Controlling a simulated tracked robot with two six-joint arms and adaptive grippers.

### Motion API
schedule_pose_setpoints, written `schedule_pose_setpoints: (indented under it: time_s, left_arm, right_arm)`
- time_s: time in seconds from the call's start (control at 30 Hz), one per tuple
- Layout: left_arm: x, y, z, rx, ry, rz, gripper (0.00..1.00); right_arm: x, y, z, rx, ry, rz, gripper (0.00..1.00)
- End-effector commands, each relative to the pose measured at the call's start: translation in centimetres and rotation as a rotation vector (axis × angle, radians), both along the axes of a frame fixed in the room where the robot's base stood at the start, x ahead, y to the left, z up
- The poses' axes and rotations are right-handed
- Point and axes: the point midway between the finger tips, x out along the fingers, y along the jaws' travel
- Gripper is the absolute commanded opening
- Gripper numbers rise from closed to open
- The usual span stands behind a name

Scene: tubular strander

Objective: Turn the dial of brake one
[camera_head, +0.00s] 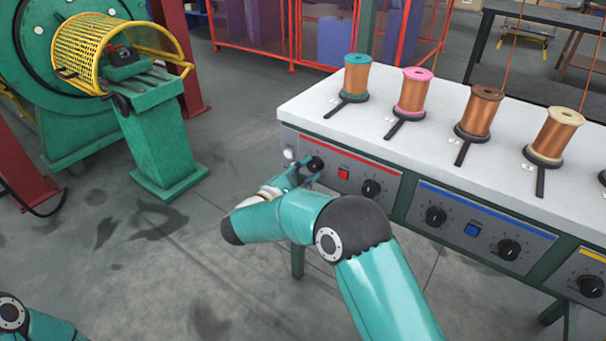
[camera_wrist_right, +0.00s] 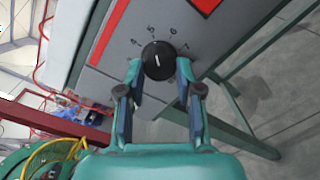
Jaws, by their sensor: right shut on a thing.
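The brake one panel with the red stripe is at the left end of the bench front. Its left black dial (camera_head: 315,163) has my right gripper (camera_head: 298,172) at it, with my right arm reaching up from below. In the right wrist view the black dial (camera_wrist_right: 158,61) with a white mark sits between the two fingertips of my right gripper (camera_wrist_right: 160,72), which is shut on it. Printed numbers ring the dial. My left arm (camera_head: 30,322) shows only in part at the bottom left; its gripper is out of view.
The same panel has a red button (camera_head: 343,173) and a second dial (camera_head: 371,188). A blue-striped panel (camera_head: 470,215) lies to the right. Several copper spools stand on the white bench top (camera_head: 330,112). A green machine (camera_head: 155,130) with a yellow cage (camera_head: 95,50) stands left; floor between is clear.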

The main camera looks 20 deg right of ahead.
Motion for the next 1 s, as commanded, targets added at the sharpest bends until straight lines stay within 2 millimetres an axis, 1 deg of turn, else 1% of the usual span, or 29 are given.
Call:
schedule_pose_setpoints:
  time_s: [0.03, 0.13, 0.17, 0.2, 0.3, 0.6, 0.73, 0.87, 1.0]
  left_arm:
    - [0.0, 0.0, 0.0, 0.0, 0.0, 0.0, 0.4]
    - [0.0, 0.0, 0.0, 0.0, 0.0, 0.0, 0.4]
    - [0.0, 0.0, 0.0, 0.0, 0.0, 0.0, 0.4]
    - [0.0, 0.0, 0.0, 0.0, 0.0, 0.0, 0.4]
    - [0.0, 0.0, 0.0, 0.0, 0.0, 0.0, 0.4]
    - [0.0, 0.0, 0.0, 0.0, 0.0, 0.0, 0.4]
    - [0.0, 0.0, 0.1, 0.0, 0.0, 0.0, 0.4]
    - [0.0, 0.0, 0.1, 0.0, 0.0, 0.0, 0.4]
    - [0.0, 0.0, 0.1, 0.0, 0.0, 0.0, 0.4]
  right_arm:
    - [-0.1, -0.6, 0.0, 0.001, 0.001, -0.015, 0.0]
    - [-0.1, -0.6, 0.0, 0.001, 0.001, -0.015, 0.0]
    - [-0.1, -0.6, 0.0, 0.001, 0.001, -0.015, 0.4]
    - [-0.1, -0.5, 0.0, 0.0, 0.001, -0.015, 0.47]
    - [-0.1, -0.4, 0.0, 0.0, 0.002, -0.011, 0.6]
    - [-0.1, -0.1, 0.0, -0.001, 0.001, -0.005, 0.6]
    - [-0.4, 0.6, 0.0, -0.001, 0.002, -0.003, 0.6]
    - [-1.5, 2.0, 0.0, 0.0, 0.001, -0.001, 0.6]
    - [-3.1, 4.3, 0.1, -0.001, 0.002, 0.0, 0.6]
